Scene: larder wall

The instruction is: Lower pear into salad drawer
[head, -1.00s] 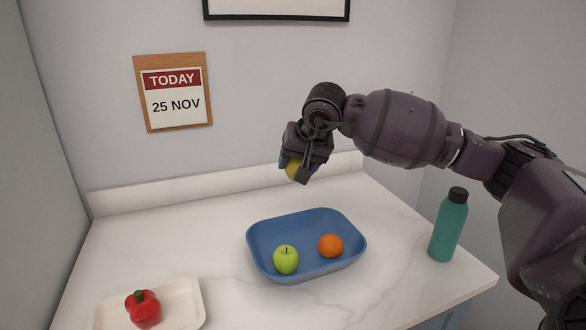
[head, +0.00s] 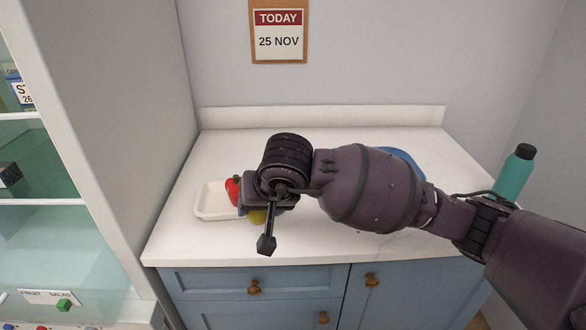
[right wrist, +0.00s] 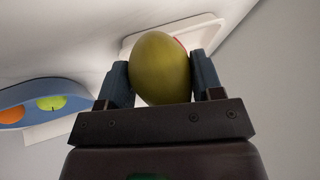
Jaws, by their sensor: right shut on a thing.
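My right gripper (head: 262,208) is shut on the pear (head: 257,217), a yellow-green fruit mostly hidden behind the hand in the head view. In the right wrist view the pear (right wrist: 160,68) sits between the two fingers of the gripper (right wrist: 160,82). The hand is above the counter, in front of the white tray. At the lower left of the head view, inside the open-fronted fridge, is a label (head: 48,297) that seems to read fruit and salad, by the salad drawer; the drawer's inside is not clearly seen. My left gripper is not in view.
A white tray (head: 211,205) with a red pepper (head: 233,188) lies on the counter (head: 185,240). A blue bowl (head: 405,160) is mostly behind my arm; the wrist view shows an apple (right wrist: 51,103) and orange (right wrist: 12,115) in it. A teal bottle (head: 515,175) stands right. Fridge shelves (head: 40,202) are left.

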